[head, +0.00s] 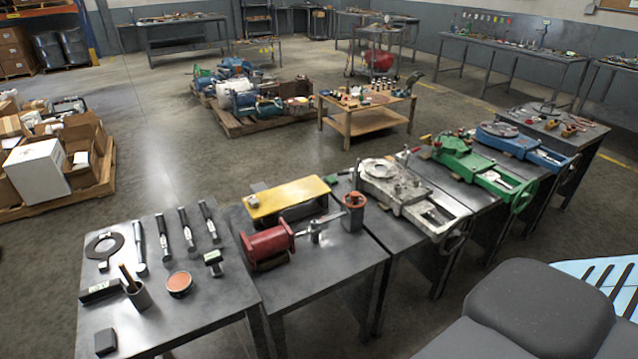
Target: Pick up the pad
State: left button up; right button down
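No object is clearly marked as the pad. A small dark block (105,342) lies at the front left corner of the nearest left table (215,322). A round tin with an orange-brown top (179,283) sits on the same table, right of a metal cup (139,296). I cannot tell whether either of these is the pad. Neither of my grippers shows in the head view.
Several hand tools (187,230) and a black ring (104,245) share that table. A red vise (268,246) and yellow-topped block (287,199) stand on the neighbouring table. Grey (392,188), green (475,165) and blue (520,147) machines continue right. Open floor (170,160) lies behind.

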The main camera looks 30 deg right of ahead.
aim_at(331, 181)
jog(key=i+j+u, duration=0.15)
jog(key=j+u, duration=0.15)
jog(key=j, duration=0.15)
jog(key=i+j+u, duration=0.15)
jog(key=j+u, duration=0.2)
jog(key=i+j+u, duration=0.3)
jog(key=j, duration=0.2)
jog(key=i+j+u, duration=0.2)
jog(key=j+u, duration=0.15)
jog(key=i+j, duration=0.3)
jog(key=i, duration=0.25)
jog(key=i+j+z, duration=0.15)
jog(key=i, duration=0.35)
jog(key=i+z, duration=0.5)
jog(key=i+j+z, duration=0.15)
jog(key=i+z, duration=0.65)
jog(key=i, duration=1.2)
jog(key=i+z, duration=0.25)
jog(key=i, duration=0.4)
jog(key=i+j+z, duration=0.25)
jog(key=i, duration=0.35)
jog(key=i+l+z, duration=0.1)
jog(key=i+z, duration=0.5)
jog(key=z, duration=0.2)
jog(key=i+j+z, duration=0.1)
jog(key=i+z, duration=0.3)
jog(key=i+l+z, duration=0.15)
jog(key=i+z, duration=0.9)
jog(key=k, duration=0.1)
